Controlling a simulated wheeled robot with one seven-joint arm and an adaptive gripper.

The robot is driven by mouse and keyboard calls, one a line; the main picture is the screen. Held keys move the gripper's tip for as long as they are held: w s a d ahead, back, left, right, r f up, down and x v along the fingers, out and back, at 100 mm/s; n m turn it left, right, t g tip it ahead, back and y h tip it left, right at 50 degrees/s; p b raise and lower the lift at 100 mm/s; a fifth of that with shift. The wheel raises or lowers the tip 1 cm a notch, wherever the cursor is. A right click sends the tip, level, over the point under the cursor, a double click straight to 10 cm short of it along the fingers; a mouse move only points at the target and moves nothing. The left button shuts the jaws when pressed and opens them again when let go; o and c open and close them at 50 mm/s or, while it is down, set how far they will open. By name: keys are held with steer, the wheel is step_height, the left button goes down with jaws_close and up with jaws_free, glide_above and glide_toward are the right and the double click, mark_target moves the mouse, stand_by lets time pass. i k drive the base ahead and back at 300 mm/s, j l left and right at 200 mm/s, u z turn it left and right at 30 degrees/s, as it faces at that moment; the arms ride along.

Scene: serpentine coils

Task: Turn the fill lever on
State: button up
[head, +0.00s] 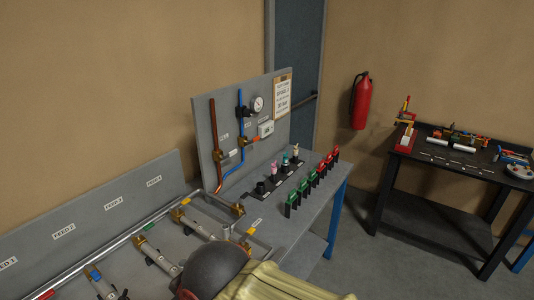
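The fill lever cannot be singled out, because the small labels on the upright grey panel (203,128) are too small to read. An orange-red lever (253,139) shows beside the blue pipe's valve (243,142). The red pipe's valve (222,156) sits a little lower to the left; its lever position is unclear. More valves with coloured handles lie on the low bench. My gripper is not visible.
The grey bench (283,225) holds several green and red clips (305,187) and small bottles. A dark rounded shape and a beige ribbed shape cover part of the low bench in front. A red extinguisher (360,101) hangs on the wall. A black table (468,160) stands right, beyond open floor.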

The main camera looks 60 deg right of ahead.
mark_target(235, 151)
steer(key=z, duration=1.35)
steer(key=i+l+z, duration=0.25)
steer(key=i+z, duration=0.15)
steer(key=i, duration=0.1)
